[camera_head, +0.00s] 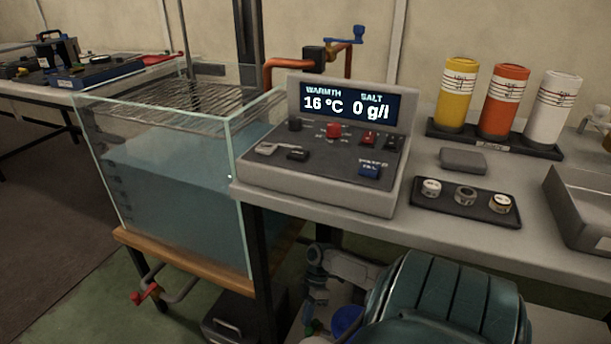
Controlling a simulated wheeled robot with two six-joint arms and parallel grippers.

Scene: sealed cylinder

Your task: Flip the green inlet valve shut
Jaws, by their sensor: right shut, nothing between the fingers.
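A small green part (310,327), which may be the handle of the green inlet valve, shows low on the grey pipework (317,262) below the bench. It is dark and small, and I cannot tell whether it is turned open or shut. The pipework stands beside a big teal ribbed housing (445,305) that hides part of the space under the bench. I cannot make out either of my grippers in the head view.
A glass water tank (165,205) stands left on a wooden-edged stand, with a red-handled tap (147,293) below. The control console (318,172), reading 16 °C and 0 g/l, sits on the bench (440,228). A blue-handled valve (357,35) tops the copper pipe behind.

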